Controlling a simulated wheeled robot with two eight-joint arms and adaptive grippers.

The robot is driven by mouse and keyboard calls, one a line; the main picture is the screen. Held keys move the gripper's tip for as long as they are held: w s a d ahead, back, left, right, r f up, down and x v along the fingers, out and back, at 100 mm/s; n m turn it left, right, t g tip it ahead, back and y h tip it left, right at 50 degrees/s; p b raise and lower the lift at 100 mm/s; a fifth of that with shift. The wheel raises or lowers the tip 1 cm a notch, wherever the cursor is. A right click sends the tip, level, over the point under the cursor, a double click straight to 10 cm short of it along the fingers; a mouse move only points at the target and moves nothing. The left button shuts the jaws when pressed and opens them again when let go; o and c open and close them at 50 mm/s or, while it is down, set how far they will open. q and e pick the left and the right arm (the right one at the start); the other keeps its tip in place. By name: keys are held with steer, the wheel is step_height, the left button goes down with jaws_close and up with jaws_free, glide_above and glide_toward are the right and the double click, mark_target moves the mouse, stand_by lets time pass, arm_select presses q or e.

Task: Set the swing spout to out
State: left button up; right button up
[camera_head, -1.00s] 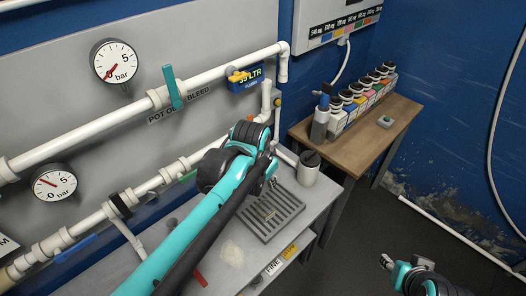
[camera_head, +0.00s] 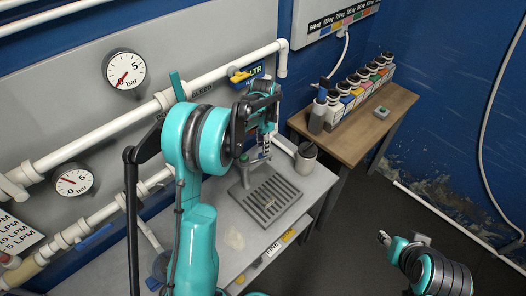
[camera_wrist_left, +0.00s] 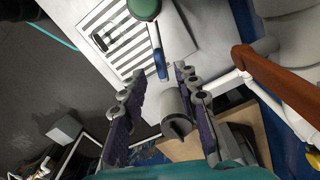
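My left gripper (camera_head: 263,138) is above the grey bench, beside the wall pipes; in the left wrist view its two fingers (camera_wrist_left: 160,75) stand apart with nothing held between them. What looks like the swing spout (camera_wrist_left: 156,42), a pale tube with a blue end below a round green top, shows in the wrist view near the fingertips, over the slotted drain grate (camera_wrist_left: 112,38). In the head view my left arm and gripper largely hide it above the grate (camera_head: 270,197). My right gripper (camera_head: 384,238) is at the lower right, away from the bench; its fingers are too small to judge.
A grey cup (camera_head: 306,160) stands at the bench's right end; it also shows beyond the fingers in the wrist view (camera_wrist_left: 175,110). A wooden table (camera_head: 375,135) behind it holds several labelled bottles (camera_head: 350,92). Two pressure gauges (camera_head: 124,69) and white pipes (camera_head: 110,131) line the wall.

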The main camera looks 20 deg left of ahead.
mark_target(261, 158)
arm_select(q)
steer(key=shift+f, duration=1.9)
jaws_close()
